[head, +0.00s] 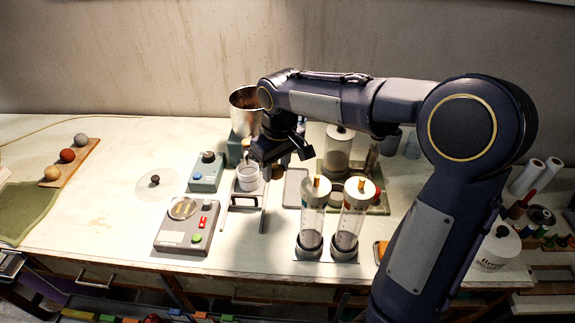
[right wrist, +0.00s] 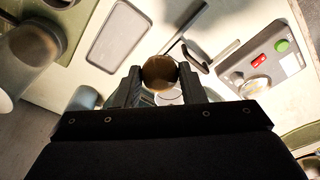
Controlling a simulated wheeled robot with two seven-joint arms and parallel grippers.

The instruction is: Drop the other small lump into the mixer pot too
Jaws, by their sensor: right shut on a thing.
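My right gripper (head: 279,160) reaches in from the right over the middle of the bench. In the right wrist view its two fingers (right wrist: 160,85) are shut on a small round brown lump (right wrist: 160,72), held between the tips. A pale grey pot (head: 248,178) stands just below and left of the gripper in the head view. A pale round rim (right wrist: 170,97) shows partly behind the lump in the right wrist view. I cannot tell whether the lump is directly over the pot. The pot's inside is hidden. My left gripper is not in view.
A shiny metal vessel (head: 244,104) stands behind the gripper. A scale (head: 184,226) and a teal control box (head: 207,172) are left of the pot. Two clear cylinders (head: 314,222) (head: 351,220) stand front right. A wooden board (head: 85,149) with three balls is far left.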

